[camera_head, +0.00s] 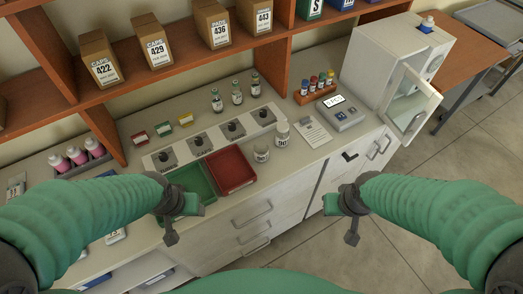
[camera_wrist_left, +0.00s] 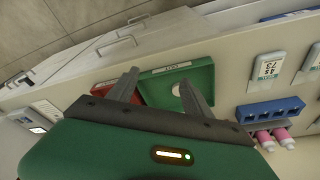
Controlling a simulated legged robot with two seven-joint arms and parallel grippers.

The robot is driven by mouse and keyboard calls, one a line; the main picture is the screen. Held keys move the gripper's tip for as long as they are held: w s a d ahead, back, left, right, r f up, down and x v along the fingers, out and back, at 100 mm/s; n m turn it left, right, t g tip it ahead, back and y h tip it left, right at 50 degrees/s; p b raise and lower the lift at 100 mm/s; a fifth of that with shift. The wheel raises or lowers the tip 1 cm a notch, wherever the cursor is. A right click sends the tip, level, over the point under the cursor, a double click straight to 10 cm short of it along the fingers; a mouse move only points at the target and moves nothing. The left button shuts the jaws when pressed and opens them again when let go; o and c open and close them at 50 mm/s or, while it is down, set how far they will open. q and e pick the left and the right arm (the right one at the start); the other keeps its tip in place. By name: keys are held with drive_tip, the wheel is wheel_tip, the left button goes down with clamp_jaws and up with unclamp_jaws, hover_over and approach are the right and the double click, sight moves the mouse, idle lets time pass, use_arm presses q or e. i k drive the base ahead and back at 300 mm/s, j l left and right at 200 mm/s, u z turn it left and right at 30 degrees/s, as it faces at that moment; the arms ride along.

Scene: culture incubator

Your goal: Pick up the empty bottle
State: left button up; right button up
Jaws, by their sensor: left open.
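Two white labelled bottles stand upright on the counter right of the red tray: a shorter one (camera_head: 261,153) and a taller one (camera_head: 282,133). I cannot tell whether either is empty. Three small dark-capped vials (camera_head: 237,93) stand behind the row of grey stations. My left gripper (camera_head: 184,210) is over the green tray (camera_head: 194,183), left of the bottles. In the left wrist view its fingers (camera_wrist_left: 155,82) are apart, with a small white round thing (camera_wrist_left: 176,89) showing beside one finger. My right gripper (camera_head: 345,205) hangs in front of the cabinets, apart from the bottles; its jaw state is unclear.
The red tray (camera_head: 231,170) adjoins the green one. Pink bottles (camera_head: 77,156) stand in a rack at left. A tube rack (camera_head: 315,88), a grey device (camera_head: 340,112) and an open-doored white incubator (camera_head: 397,62) are at right. Shelves with boxes overhang the counter's back.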

sight(260, 148)
drive_tip(key=u, duration=0.4)
drive_tip(key=l+u, duration=0.1)
drive_tip(key=u, duration=0.25)
drive_tip(key=l+u, duration=0.1)
drive_tip(key=u, duration=0.7)
drive_tip(key=l+u, duration=0.25)
drive_tip(key=k+l+u, duration=0.15)
drive_tip(key=l+u, duration=0.15)
drive_tip(key=l, duration=0.15)
drive_tip(key=k+l+u, duration=0.25)
drive_tip(key=l+u, duration=0.3)
drive_tip(key=k+l, duration=0.35)
drive_tip(key=l, duration=0.2)
